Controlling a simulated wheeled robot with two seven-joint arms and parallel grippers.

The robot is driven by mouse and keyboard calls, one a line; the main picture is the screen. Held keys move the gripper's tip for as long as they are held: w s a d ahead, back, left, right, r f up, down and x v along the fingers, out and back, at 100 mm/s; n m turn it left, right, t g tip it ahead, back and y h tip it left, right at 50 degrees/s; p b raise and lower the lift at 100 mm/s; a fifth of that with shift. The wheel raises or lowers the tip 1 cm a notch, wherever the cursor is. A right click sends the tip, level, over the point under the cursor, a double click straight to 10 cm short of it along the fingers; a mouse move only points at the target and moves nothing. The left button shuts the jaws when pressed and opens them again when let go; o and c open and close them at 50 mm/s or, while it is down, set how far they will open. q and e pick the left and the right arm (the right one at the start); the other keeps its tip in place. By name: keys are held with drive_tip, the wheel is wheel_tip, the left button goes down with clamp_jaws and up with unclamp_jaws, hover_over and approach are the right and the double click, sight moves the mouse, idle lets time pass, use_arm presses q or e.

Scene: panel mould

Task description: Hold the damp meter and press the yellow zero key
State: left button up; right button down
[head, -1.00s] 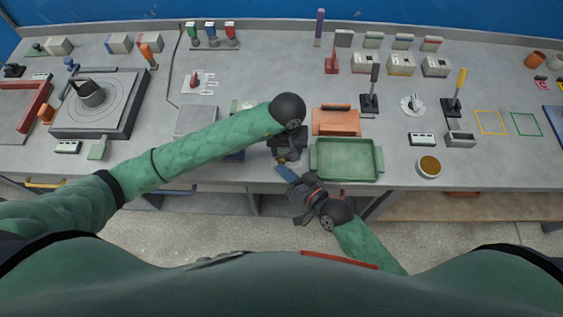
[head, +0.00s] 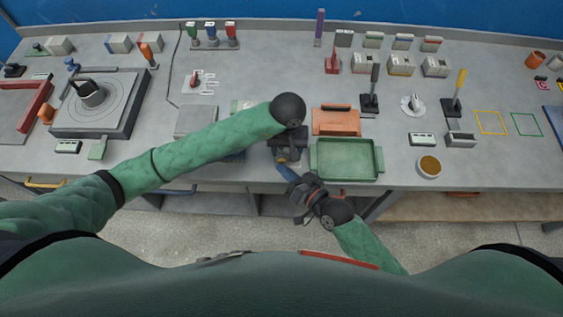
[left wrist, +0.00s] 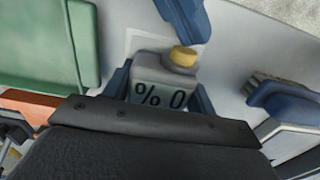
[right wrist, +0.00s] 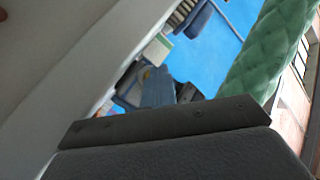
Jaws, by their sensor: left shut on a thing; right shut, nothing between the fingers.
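The damp meter (left wrist: 160,90) is a grey block with a dark "% 0" readout, seen in the left wrist view. Its round yellow zero key (left wrist: 183,57) sticks up at the far end. My left gripper (left wrist: 160,98) is shut on the meter, one blue finger on each side. In the head view my left gripper (head: 287,152) is over the bench's front edge, and my arm hides most of the meter. My right gripper (head: 284,170) is shut and empty, just in front of it. Its blue tip (left wrist: 188,25) is right at the yellow key; I cannot tell whether they touch.
A green tray (head: 347,174) lies just right of the meter, with an orange-brown box (head: 337,121) behind it. A cup with brown contents (head: 429,167) stands further right. A grey square plate (head: 195,121) lies left, behind my left arm. Open floor lies before the bench.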

use_arm(q)
drive_tip(key=shift+f, duration=0.1)
use_arm(e)
drive_tip(key=shift+s, duration=0.55)
drive_tip(key=shift+s+f, duration=0.1)
drive_tip(key=s, duration=0.5)
idle(0.7)
use_arm(q)
drive_tip(key=o, duration=1.3)
